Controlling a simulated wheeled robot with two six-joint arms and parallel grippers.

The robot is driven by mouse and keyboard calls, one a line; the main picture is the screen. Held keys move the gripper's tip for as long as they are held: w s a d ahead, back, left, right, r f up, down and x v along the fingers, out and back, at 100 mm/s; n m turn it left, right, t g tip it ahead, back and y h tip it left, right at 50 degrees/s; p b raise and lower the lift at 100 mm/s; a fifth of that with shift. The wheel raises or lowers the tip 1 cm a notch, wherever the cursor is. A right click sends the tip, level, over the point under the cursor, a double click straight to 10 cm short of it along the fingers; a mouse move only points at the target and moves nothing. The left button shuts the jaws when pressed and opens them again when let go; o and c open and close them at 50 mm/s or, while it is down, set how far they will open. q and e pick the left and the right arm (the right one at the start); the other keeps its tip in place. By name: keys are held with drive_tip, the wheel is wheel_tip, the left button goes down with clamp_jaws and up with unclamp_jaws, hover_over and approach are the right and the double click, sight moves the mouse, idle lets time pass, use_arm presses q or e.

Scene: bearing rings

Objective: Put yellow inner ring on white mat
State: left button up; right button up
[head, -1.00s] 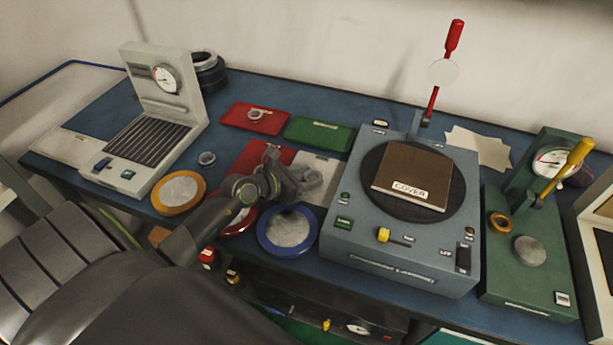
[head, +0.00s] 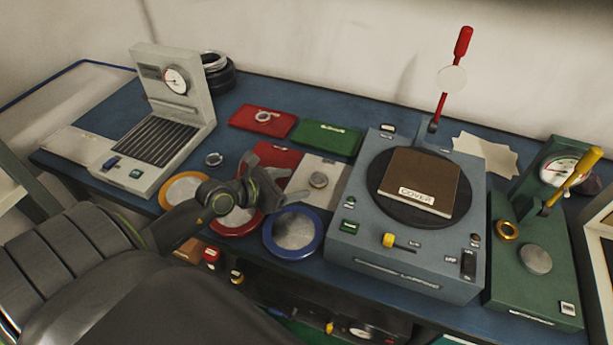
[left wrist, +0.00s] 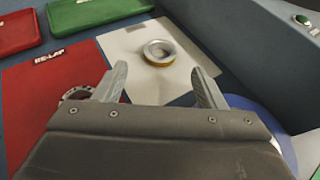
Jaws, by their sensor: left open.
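The white mat (head: 332,172) lies in the middle of the bench, left of the large grey machine. A silvery ring with a yellow band around its lower side (left wrist: 159,53) lies flat on the mat in the left wrist view. It also shows as a small grey ring in the head view (head: 318,180). My left gripper (head: 290,187) is open and empty, just left of and in front of the ring, apart from it. Its two fingers (left wrist: 158,78) show spread in the left wrist view, with the ring beyond their tips. My right gripper is not in view.
A red RE-LAP mat (left wrist: 50,100) lies left, with another ring (left wrist: 77,92) partly hidden by a finger. Red (head: 263,120) and green (head: 325,139) trays stand behind. A blue-rimmed dish (head: 293,232) is in front. The grey machine (head: 400,250) bounds the right.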

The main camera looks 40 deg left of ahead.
use_arm(q)
drive_tip(key=v, duration=0.5)
drive_tip(key=shift+w+d, duration=0.1)
idle(0.5)
